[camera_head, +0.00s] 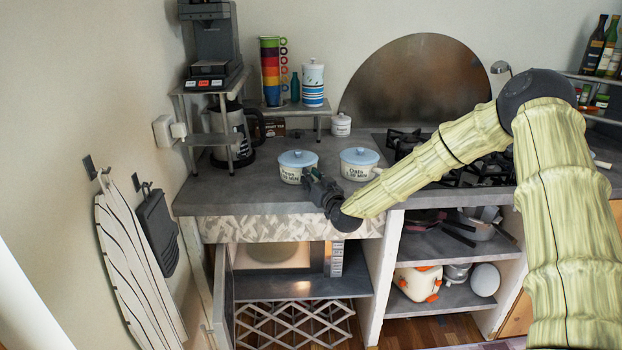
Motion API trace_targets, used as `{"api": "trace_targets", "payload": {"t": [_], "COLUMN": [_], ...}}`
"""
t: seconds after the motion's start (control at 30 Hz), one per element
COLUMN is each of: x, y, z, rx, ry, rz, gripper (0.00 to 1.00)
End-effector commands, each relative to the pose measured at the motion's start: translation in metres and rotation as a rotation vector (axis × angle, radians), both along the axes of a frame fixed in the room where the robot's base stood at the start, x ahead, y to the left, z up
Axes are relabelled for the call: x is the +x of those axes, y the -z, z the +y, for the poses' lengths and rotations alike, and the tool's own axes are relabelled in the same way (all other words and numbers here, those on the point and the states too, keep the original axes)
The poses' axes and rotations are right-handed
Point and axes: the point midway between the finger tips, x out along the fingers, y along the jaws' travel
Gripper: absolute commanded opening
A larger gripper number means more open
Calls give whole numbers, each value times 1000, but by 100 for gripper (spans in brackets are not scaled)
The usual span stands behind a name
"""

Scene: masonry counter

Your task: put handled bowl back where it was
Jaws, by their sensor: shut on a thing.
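A white handled bowl (291,173) with a pale blue top and dark lettering is at the front of the grey counter (236,196), left of centre. My gripper (311,178) reaches in from the right and is shut on its right side, where a handle would be; the fingertips are small and the grip hides that handle. The bowl looks upright. I cannot tell whether its base touches the counter. A second, similar white bowl (355,171) with a blue top stands on the counter just to the right, apart from the first.
A coffee maker (238,135) stands at the back left under a small shelf. A white lidded jar (341,125) stands behind the bowls. A black gas hob (405,142) lies to the right, partly behind my arm. The counter left of the bowl is clear.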

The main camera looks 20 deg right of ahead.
Motion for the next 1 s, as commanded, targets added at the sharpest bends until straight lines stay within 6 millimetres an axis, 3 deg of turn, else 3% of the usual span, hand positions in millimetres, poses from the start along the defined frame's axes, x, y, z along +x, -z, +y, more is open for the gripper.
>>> {"api": "trace_targets", "payload": {"t": [0.2,0.23,0.33,0.37,0.77,1.0], "x": [0,0,0,0,-1,-35], "y": [2,3,2,2,-1,1], "z": [0,0,0,0,0,-3], "rx": [0,0,0,0,0,2], "ry": [0,0,0,0,0,0], "rz": [-2,1,1,1,1,2], "gripper": [0,20,38,40,40,40]}}
